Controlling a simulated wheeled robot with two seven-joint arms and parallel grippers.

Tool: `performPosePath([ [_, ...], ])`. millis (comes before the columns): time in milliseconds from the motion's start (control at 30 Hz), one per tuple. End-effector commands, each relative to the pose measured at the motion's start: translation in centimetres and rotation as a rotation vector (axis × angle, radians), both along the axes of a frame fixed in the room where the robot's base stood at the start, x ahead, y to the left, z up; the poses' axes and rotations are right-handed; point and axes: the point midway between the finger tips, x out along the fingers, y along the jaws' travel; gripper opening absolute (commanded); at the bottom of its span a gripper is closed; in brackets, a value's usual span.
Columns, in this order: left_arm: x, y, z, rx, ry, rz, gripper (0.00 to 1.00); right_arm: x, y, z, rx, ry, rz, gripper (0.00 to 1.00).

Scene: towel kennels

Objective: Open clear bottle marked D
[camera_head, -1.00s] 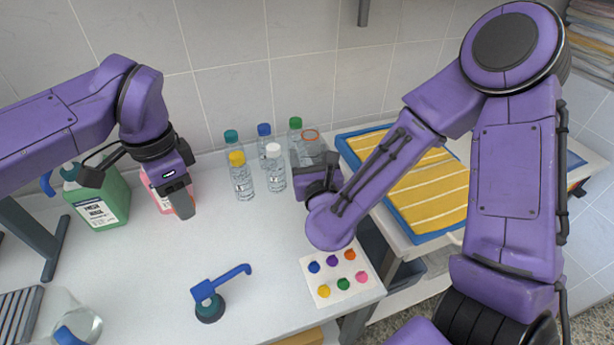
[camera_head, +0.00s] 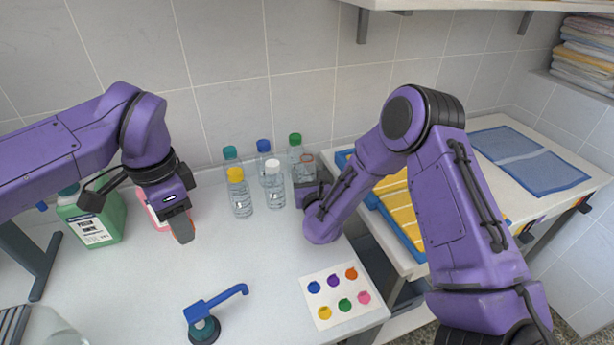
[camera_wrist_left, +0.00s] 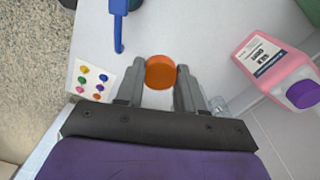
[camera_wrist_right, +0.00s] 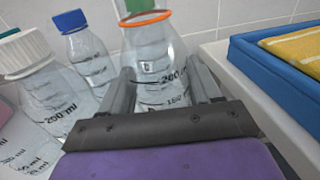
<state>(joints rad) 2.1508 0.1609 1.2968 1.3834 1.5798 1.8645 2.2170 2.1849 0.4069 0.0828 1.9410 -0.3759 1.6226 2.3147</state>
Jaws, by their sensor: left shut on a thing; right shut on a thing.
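A clear bottle with an open mouth and an orange ring (camera_wrist_right: 148,18) stands between the jaws of my right gripper (camera_wrist_right: 165,100). This bottle (camera_head: 306,160) and the right gripper (camera_head: 308,190) also show in the head view at the right end of the bottle group. No letter D is readable on it. My left gripper (camera_head: 184,226) is in the air left of the bottles. The left wrist view shows it shut on an orange cap (camera_wrist_left: 160,72), apart from the bottle.
Clear bottles with yellow (camera_head: 235,175), white (camera_head: 272,167), blue (camera_head: 263,146), teal (camera_head: 230,153) and green (camera_head: 295,140) caps stand close by. A blue-handled tool (camera_head: 205,325) and a colour-dot card (camera_head: 338,295) lie in front. Green (camera_head: 95,220) and pink (camera_head: 150,212) jugs stand left.

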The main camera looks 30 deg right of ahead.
Motion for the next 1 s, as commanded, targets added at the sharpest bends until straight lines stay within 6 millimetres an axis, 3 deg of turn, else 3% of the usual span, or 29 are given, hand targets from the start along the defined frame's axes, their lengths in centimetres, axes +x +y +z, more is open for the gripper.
performPosePath([
  [433,0.0,0.0,-0.4,0.0,0.0,0.0,0.01,0.0,0.0,-1.4,0.002,-0.003,-0.002,0.0],
  [467,0.0,0.0,-0.2,0.0,0.0,0.0,0.01,0.0,0.0,-1.2,0.001,-0.003,-0.001,0.69],
  [500,0.0,0.0,-0.2,0.0,0.0,0.0,0.01,0.0,0.0,-1.2,0.001,-0.003,-0.001,0.82],
  [533,0.0,0.0,-0.2,0.0,0.0,0.0,0.01,0.0,0.0,-1.2,0.001,-0.003,-0.001,0.88],
  [867,0.0,0.0,0.4,0.0,0.0,0.0,0.01,0.0,0.0,-0.6,0.0,-0.002,-0.001,0.88],
  [1000,0.0,0.0,-0.4,0.0,0.0,0.0,0.01,-2.2,0.9,-1.0,0.001,0.001,0.0,0.88],
])
